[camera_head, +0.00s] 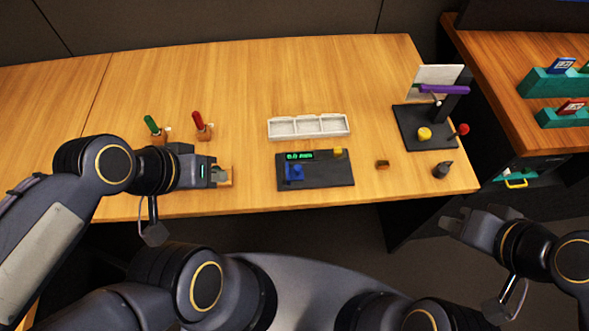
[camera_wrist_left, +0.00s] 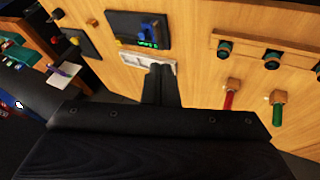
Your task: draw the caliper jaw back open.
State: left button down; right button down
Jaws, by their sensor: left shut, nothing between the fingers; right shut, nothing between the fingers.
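A dark panel (camera_head: 325,176) with a green readout lies near the table's front edge. A blue jaw-like piece (camera_head: 294,173) stands at its left, and a small yellow block (camera_head: 338,154) sits at its back right. The blue piece also shows in the left wrist view (camera_wrist_left: 148,27), apart from my fingers. My left gripper (camera_head: 222,174) is shut and empty, left of the panel, over a wooden rail. Its dark fingers (camera_wrist_left: 160,70) are together in the left wrist view. My right gripper (camera_head: 447,222) is shut and empty, off the table's front right edge.
A white tray (camera_head: 309,135) lies behind the panel. The wooden rail (camera_wrist_left: 300,58) bears dark knobs. Red (camera_head: 197,119) and green (camera_head: 151,124) handles stand behind my left gripper. A black stand (camera_head: 405,128) with a purple bar is at right. A small brown block (camera_head: 382,164) lies between.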

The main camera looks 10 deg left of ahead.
pick_arm(q)
jog(key=c, duration=1.8)
grip_release()
jog(key=shift+w+r, duration=0.1)
jog(key=shift+w, duration=0.05)
jog(key=shift+o, duration=1.1)
jog(key=w+n, duration=0.1)
jog(key=w+d+n+g+p, duration=0.1)
jog(key=w, duration=0.1)
jog(key=w+n+h, duration=0.1)
jog(key=n, duration=0.1)
jog(key=shift+w+d+r+g+p, duration=0.3)
jog(key=shift+w+g+p, duration=0.1)
jog(key=n+g+p, duration=0.3)
jog(key=n+g, duration=0.1)
jog(key=n, duration=0.7)
send_near(297, 167)
jog(key=shift+d+f+n, duration=0.3)
jog(key=shift+d+f, duration=0.1)
jog(key=shift+f, duration=0.15)
jog(key=x, duration=0.7)
jog(key=shift+s+a, duration=0.1)
